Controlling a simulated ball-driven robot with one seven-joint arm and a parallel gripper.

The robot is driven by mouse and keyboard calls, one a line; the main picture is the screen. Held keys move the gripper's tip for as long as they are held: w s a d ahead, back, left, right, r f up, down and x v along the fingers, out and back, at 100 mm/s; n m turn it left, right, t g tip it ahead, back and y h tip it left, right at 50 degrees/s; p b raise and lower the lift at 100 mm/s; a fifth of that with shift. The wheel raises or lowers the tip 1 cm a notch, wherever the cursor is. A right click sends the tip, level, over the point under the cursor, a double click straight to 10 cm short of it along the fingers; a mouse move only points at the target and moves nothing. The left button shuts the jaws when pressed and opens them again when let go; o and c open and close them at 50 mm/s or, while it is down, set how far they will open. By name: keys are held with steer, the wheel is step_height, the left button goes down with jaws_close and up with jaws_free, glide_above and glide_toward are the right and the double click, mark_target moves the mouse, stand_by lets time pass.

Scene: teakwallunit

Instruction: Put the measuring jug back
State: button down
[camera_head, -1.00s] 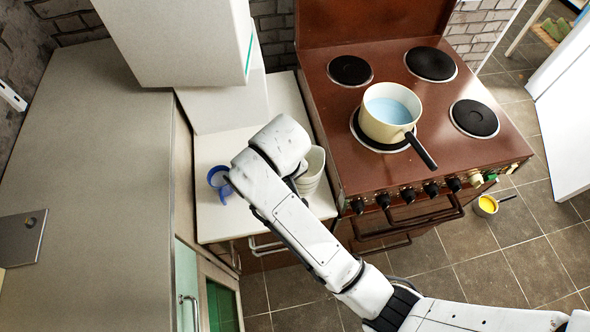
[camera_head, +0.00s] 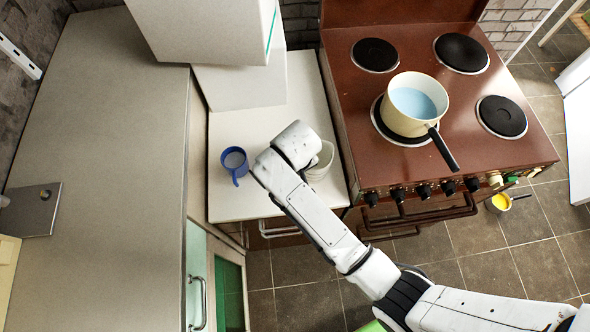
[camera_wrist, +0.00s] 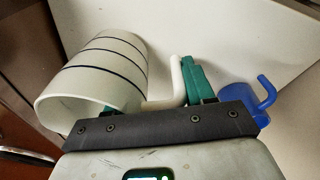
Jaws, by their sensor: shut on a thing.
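The measuring jug is white with dark rings. In the wrist view, the measuring jug (camera_wrist: 100,75) lies at the left with its mouth toward the lower left and its handle toward the right. My gripper (camera_wrist: 165,100) is shut on it, with one teal finger against the handle and the other mostly hidden by the jug. In the head view, part of the jug (camera_head: 321,163) shows beside my wrist, over the right side of the white counter (camera_head: 245,205). My fingers are hidden there. I cannot tell whether the jug touches the counter.
A blue mug (camera_head: 234,161) stands on the counter left of the jug, close to my gripper. A brown stove (camera_head: 365,165) with a cream pan (camera_head: 405,120) is to the right. A white box-shaped unit (camera_head: 215,35) rises behind. The left worktop (camera_head: 110,150) is largely clear.

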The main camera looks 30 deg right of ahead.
steer(key=shift+f, duration=0.25)
steer(key=shift+f, duration=0.1)
steer(key=shift+c, duration=2.1)
jaws_free()
step_height(320, 180, up, 12)
steer(key=s, duration=0.2)
steer(key=s+d+f+m, duration=0.1)
steer(key=s+d+f, duration=0.1)
steer(key=s+d, duration=0.4)
steer(key=s+d+f, duration=0.3)
steer(key=s+d, duration=0.3)
steer(key=s, duration=0.8)
steer(key=shift+s+d+f+m+g, duration=0.15)
steer(key=shift+d+f+m+g, duration=0.1)
steer(key=shift+d+m+g, duration=0.15)
